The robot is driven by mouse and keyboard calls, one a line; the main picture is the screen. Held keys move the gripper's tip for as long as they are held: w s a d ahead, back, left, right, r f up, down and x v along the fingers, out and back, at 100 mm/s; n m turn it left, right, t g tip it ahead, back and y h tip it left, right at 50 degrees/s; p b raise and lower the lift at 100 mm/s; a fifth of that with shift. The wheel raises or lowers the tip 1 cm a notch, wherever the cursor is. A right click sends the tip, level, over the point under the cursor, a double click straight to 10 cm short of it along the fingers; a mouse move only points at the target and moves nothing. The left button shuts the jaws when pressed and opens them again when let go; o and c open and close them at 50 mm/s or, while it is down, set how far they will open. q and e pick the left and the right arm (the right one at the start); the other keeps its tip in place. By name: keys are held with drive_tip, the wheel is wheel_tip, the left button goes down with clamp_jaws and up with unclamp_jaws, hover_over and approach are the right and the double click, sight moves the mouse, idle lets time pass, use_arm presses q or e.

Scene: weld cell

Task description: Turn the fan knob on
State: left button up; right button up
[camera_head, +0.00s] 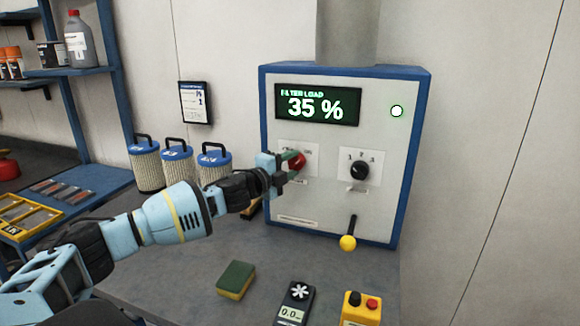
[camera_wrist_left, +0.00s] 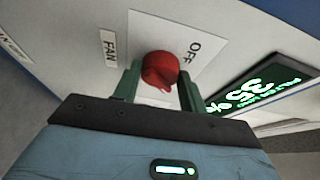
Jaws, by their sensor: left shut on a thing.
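The red fan knob (camera_head: 296,160) is on the left of the front panel of a blue-edged white control box (camera_head: 330,205). My left gripper (camera_head: 288,165) reaches it from the left. In the left wrist view the red knob (camera_wrist_left: 160,70) sits between the two green fingers of my left gripper (camera_wrist_left: 158,85), which is shut on it. Labels "FAN" (camera_wrist_left: 110,48) and "OFF" (camera_wrist_left: 193,52) show beside it. The knob's exact pointing direction is hard to tell. My right gripper is not in view.
A black selector knob (camera_head: 360,170) is right of the fan knob, and a yellow-tipped lever (camera_head: 348,242) is below. Filters (camera_head: 178,165), a sponge (camera_head: 235,280), a meter (camera_head: 294,304) and a button box (camera_head: 361,309) stand on the bench.

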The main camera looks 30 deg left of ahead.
use_arm(q)
drive_tip(key=shift+r+m, duration=0.15)
drive_tip(key=shift+m, duration=0.15)
idle(0.4)
drive_tip(key=o, duration=1)
drive_tip(key=shift+w, duration=0.1)
drive_tip(key=shift+s+a+f, duration=0.15)
drive_tip(key=shift+s+f, duration=0.1)
drive_tip(key=shift+s, duration=0.45)
drive_tip(key=shift+s+a+r+b, duration=0.15)
drive_tip(key=shift+s+a, duration=0.1)
drive_tip(key=shift+s, duration=1.35)
drive_tip(key=shift+s+a+b, duration=0.15)
drive_tip(key=shift+s+a, duration=0.05)
drive_tip(key=shift+s, duration=1.4)
